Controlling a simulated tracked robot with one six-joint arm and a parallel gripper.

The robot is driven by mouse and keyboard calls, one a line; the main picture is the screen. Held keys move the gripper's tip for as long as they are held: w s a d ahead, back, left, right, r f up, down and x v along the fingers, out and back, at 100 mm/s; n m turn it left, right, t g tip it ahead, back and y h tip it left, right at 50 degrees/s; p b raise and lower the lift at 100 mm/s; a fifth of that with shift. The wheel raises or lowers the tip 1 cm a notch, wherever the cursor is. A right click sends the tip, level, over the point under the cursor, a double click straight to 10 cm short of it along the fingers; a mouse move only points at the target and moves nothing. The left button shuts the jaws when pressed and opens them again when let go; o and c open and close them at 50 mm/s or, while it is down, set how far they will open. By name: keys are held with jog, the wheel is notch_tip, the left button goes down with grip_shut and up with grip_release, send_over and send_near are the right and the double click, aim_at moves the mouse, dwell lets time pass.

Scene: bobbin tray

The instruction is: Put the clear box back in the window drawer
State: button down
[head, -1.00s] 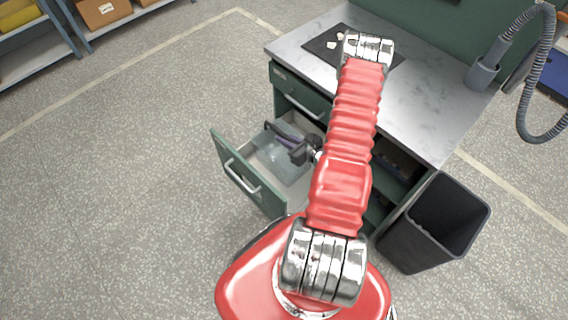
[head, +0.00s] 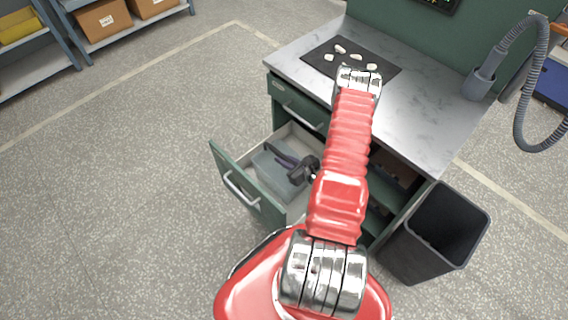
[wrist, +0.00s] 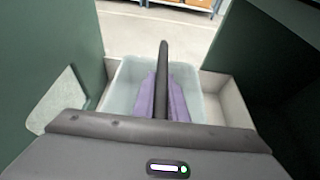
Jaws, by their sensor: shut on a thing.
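The clear box (head: 268,170) is a pale see-through bin inside the open window drawer (head: 238,184), which has a green front and light inner walls. Whether the box rests on the drawer floor cannot be told. My gripper (head: 283,157) is dark and shut on the box, reaching in from the right. In the wrist view the box (wrist: 126,85) lies ahead, between the light drawer walls (wrist: 226,100). A dark finger (wrist: 162,85) crosses the middle of it, with purple shapes on both sides. The exact grip contact is hidden.
The grey worktop (head: 425,105) above the drawer holds a dark mat (head: 318,57) with several pale pieces. A black bin (head: 430,230) stands at the right, and a grey hose (head: 540,80) hangs beyond. The floor at the left is clear.

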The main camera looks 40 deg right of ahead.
jog(key=shift+f, duration=1.55)
jog(key=c, duration=1.8)
grip_release()
jog(key=shift+f, duration=0.1)
jog(key=shift+o, duration=0.2)
jog(key=shift+s, duration=0.1)
jog(key=v, duration=1.2)
